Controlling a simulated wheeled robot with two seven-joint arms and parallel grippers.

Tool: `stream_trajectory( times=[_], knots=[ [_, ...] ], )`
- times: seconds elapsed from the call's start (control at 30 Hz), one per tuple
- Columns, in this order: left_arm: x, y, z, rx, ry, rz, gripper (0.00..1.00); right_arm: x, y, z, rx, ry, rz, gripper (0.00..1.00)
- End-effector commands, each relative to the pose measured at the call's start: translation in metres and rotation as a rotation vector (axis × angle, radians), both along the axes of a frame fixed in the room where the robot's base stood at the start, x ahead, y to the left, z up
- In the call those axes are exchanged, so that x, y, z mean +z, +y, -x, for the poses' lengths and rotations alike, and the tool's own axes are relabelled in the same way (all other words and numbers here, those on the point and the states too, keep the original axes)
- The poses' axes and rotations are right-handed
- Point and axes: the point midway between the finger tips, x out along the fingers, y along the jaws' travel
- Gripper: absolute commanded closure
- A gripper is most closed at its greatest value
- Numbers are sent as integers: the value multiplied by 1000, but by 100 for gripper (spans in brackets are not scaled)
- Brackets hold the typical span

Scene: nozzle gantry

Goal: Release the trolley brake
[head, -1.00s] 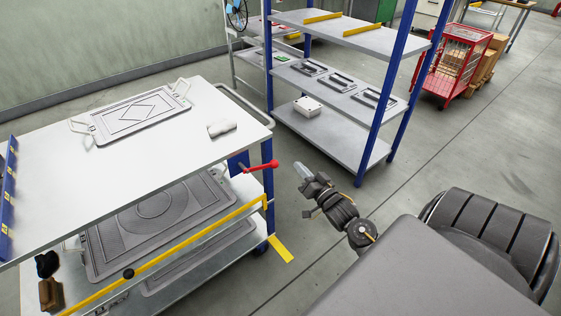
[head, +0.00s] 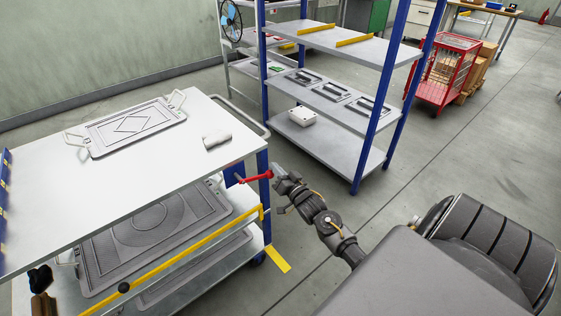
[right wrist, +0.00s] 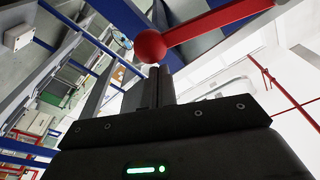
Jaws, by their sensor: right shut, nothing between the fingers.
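The trolley (head: 170,185) stands at the left in the head view, with a white top and blue posts. Its red brake lever (head: 256,178) sticks out to the right from the post at its right end. My right gripper (head: 276,171) is shut and empty, its fingertips at the lever's knob end. In the right wrist view the round red knob (right wrist: 150,46) is just beyond the shut fingertips (right wrist: 158,72), touching or nearly touching them. The red lever arm (right wrist: 215,24) runs from the knob to the upper right. My left gripper is not in view.
A blue-posted shelf rack (head: 330,150) stands behind my right gripper. A yellow floor mark (head: 278,259) lies below. Floor between is clear.

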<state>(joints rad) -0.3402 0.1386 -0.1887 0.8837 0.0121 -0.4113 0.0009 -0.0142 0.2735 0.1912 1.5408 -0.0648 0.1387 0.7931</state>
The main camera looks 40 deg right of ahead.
Motion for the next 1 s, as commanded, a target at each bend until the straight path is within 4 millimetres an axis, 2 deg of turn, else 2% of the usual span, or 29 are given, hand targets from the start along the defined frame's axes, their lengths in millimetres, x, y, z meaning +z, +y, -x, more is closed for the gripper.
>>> stream_trajectory(
  times=[0.53, 1.0],
  knots=[
    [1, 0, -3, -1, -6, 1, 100, -5, 3, 1, -1, -1, -5, 100],
    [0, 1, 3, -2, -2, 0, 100, -16, 4, 1, -1, -2, -90, 100]
  ],
)
